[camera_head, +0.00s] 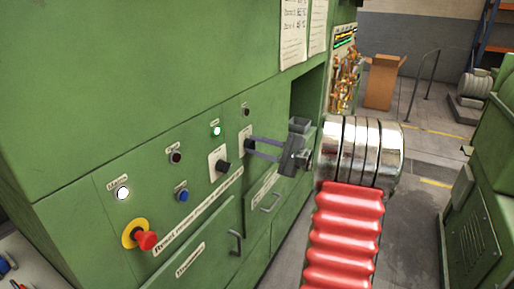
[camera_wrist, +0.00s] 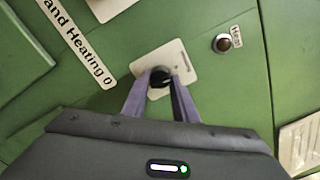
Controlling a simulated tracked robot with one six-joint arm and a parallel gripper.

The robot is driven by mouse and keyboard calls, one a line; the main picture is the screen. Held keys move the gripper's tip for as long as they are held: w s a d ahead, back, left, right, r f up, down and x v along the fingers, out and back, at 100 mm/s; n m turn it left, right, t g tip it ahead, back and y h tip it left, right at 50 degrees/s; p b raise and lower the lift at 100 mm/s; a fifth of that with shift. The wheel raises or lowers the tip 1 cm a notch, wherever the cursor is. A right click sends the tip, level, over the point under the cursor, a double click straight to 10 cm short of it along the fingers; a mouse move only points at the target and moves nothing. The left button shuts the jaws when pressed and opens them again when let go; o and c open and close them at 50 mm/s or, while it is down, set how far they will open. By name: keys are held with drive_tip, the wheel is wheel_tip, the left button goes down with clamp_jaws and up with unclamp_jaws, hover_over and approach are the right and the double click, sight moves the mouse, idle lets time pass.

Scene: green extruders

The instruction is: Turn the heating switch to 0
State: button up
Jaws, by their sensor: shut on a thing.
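My gripper (camera_head: 248,147) reaches the green control panel from the right, its two thin fingers shut on a black rotary knob on a white plate (camera_head: 242,137). In the wrist view, the fingertips (camera_wrist: 161,80) sit on both sides of the black knob (camera_wrist: 160,74). A label (camera_wrist: 80,43) reading "and Heating 0" lies left of the plate in the wrist view.
A second black knob on a white plate (camera_head: 218,158) is left of my gripper. A red emergency button (camera_head: 147,240), a blue button (camera_head: 182,195) and a lit green lamp (camera_head: 215,131) are also on the panel. Drawer handles (camera_head: 236,241) stick out below.

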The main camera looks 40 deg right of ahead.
drive_tip(key=shift+f+n, duration=0.1)
drive_tip(key=shift+n, duration=0.5)
drive_tip(key=shift+a, duration=0.1)
drive_tip(key=o, duration=1)
drive_tip(key=shift+o, duration=0.2)
drive_tip(key=shift+s, duration=0.1)
drive_tip(key=v, duration=1.3)
drive_tip(key=shift+s, duration=0.35)
